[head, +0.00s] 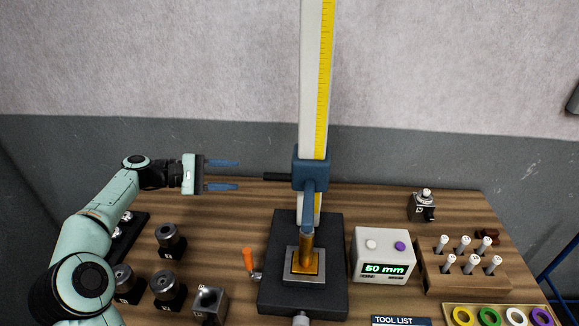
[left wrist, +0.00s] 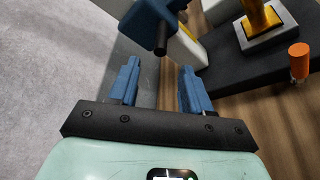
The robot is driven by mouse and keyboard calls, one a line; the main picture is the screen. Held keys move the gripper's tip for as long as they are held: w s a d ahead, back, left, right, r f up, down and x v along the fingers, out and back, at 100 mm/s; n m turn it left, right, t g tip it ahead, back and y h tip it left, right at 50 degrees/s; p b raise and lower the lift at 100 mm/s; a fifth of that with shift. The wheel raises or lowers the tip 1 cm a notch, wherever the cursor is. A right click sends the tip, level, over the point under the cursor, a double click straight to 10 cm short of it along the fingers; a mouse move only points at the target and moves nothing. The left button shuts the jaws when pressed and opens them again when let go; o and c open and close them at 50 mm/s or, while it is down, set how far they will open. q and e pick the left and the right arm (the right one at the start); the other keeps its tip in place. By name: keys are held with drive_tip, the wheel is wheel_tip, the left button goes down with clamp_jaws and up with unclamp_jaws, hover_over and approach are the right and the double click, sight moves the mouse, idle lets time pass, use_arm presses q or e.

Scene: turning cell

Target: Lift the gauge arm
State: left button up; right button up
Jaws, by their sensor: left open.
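The height gauge has a tall white column with a yellow scale (head: 326,80) on a dark base (head: 332,292). Its blue gauge arm (head: 309,195) is on the column, reaching down to a gold cylinder (head: 305,254) on a grey plate. A black bar handle (head: 278,176) sticks out of the arm's left side; its round end (left wrist: 160,48) shows in the left wrist view. My left gripper (head: 238,174) is open, its blue fingers apart and pointing at the handle, with a gap between. In the left wrist view the handle end lies ahead of the fingers, between them. My right gripper is not seen.
A display box (head: 381,262) reading 50 mm stands right of the base. Several black tool holders (head: 170,242) stand at left. A wooden pin rack (head: 465,268) and coloured rings (head: 490,316) are at right.

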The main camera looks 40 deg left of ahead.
sight(267, 177)
use_arm(q)
drive_tip(key=p+x, duration=0.1)
drive_tip(key=x, duration=1.1)
drive_tip(key=shift+w+d+f+p, duration=0.1)
drive_tip(key=shift+w+d+p, duration=0.05)
drive_tip(key=shift+d+p, duration=0.25)
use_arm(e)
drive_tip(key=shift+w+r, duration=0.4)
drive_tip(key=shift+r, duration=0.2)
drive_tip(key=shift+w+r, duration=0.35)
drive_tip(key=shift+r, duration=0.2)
use_arm(q)
clamp_jaws()
